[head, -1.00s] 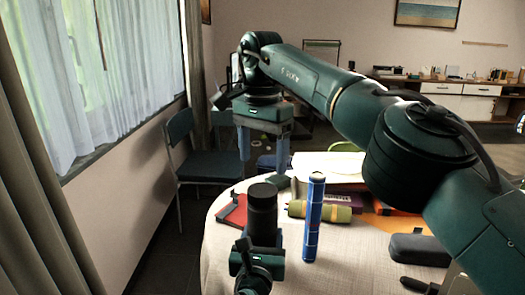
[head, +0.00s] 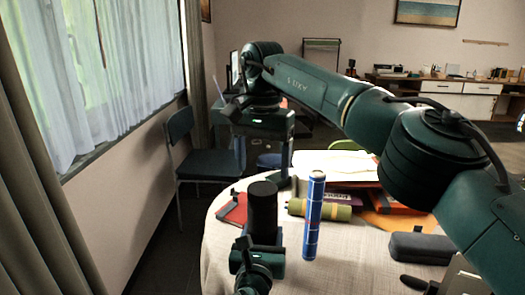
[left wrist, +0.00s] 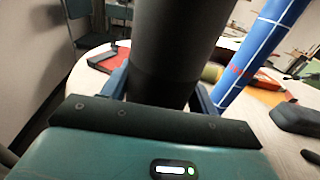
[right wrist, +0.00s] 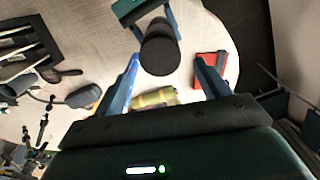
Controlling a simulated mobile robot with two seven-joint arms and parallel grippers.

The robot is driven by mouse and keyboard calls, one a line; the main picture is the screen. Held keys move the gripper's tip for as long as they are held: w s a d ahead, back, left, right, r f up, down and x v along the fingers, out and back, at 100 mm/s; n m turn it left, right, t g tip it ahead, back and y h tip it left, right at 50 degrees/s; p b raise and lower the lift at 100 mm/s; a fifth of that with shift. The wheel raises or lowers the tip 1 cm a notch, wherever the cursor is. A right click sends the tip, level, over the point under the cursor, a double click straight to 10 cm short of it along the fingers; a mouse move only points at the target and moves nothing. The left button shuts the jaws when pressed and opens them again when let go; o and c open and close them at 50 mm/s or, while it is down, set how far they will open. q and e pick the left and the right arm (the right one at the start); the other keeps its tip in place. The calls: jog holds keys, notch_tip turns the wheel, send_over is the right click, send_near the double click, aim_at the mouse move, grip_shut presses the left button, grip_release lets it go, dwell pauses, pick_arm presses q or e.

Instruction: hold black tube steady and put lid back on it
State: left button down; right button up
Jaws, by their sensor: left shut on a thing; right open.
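The black tube (head: 263,215) stands upright at the table's near left. My left gripper (head: 258,262) is shut around its lower part; the tube also fills the middle of the left wrist view (left wrist: 175,50). Its upper part looks slightly wider than the part below, like a lid in place, but I cannot tell for sure. No separate lid shows elsewhere. My right gripper (head: 263,165) is open and empty, fingers down, beyond the tube in the head view. In the right wrist view the tube's round dark top (right wrist: 160,52) shows between and beyond the open fingers.
A blue tube (head: 313,215) stands upright close to the black tube's right. A green roll (head: 325,210), a red flat item (head: 235,210), a dark case (head: 420,247) and papers (head: 330,165) lie on the round table (head: 350,265). A chair (head: 205,165) stands beyond the left edge.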

aim_at(262, 188)
jog(key=shift+f, duration=2.8)
